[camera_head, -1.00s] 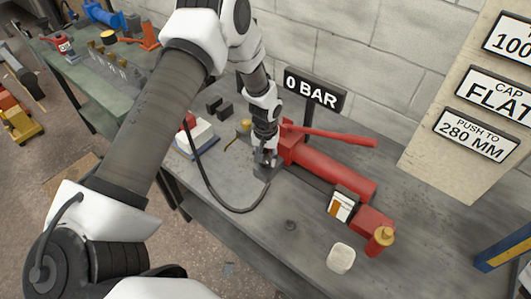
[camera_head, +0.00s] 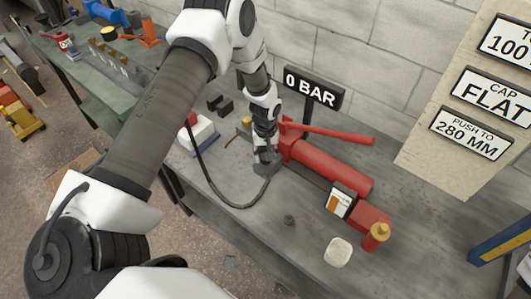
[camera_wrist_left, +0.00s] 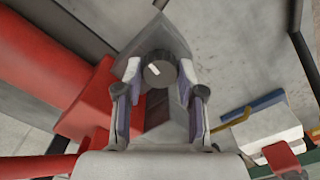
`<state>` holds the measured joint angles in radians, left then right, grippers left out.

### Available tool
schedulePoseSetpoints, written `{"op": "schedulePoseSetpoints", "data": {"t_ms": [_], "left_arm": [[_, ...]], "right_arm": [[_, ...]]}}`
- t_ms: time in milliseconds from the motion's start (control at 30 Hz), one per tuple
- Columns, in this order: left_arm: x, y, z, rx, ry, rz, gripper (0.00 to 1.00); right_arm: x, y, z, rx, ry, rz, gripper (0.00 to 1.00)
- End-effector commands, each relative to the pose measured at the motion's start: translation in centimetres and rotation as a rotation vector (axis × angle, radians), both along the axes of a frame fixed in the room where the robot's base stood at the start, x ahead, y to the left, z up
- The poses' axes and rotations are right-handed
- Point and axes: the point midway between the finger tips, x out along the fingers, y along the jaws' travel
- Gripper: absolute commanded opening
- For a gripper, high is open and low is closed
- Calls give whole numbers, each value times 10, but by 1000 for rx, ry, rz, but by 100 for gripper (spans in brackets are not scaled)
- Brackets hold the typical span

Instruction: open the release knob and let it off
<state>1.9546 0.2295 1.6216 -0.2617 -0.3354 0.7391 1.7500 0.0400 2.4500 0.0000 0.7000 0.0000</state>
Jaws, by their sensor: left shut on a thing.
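The release knob (camera_wrist_left: 158,70) is a dark round knob with a white mark, on a grey block (camera_wrist_left: 160,38) at the end of the red hand pump. My left gripper (camera_wrist_left: 157,82) is shut on the knob, with one finger on each side of it. In the head view the left gripper (camera_head: 264,158) points down at the block, and the knob is hidden behind it. The red pump (camera_head: 330,166) lies on the bench with its red lever (camera_head: 335,133) above it. A sign (camera_head: 313,87) behind it reads 0 BAR. My right gripper is not in view.
A black hose (camera_head: 218,200) loops from the block across the grey bench (camera_head: 262,228). A white-topped box (camera_head: 200,132) stands left of the gripper. The wall is close behind.

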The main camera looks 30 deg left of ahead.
Motion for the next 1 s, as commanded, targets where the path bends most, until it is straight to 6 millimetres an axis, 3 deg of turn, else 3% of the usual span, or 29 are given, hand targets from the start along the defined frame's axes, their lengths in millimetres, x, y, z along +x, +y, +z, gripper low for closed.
{"op": "schedulePoseSetpoints", "data": {"t_ms": [67, 100, 133, 167, 433, 567, 1000], "left_arm": [[2, 0, 1, 1, -6, -1, 4], [2, 0, 1, 0, -6, -1, 49], [2, 0, 1, 1, -6, -1, 60], [2, 0, 1, 1, -6, -1, 64], [1, 0, 1, 1, -2, -1, 64], [1, 0, 10, 0, -3, -2, 64], [2, 0, 108, 0, -6, 0, 64]], "right_arm": [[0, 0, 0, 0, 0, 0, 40], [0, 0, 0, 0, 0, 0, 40], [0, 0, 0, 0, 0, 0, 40], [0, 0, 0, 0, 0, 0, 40], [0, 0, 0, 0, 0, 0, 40], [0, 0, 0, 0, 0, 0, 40], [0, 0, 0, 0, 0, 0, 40]]}}
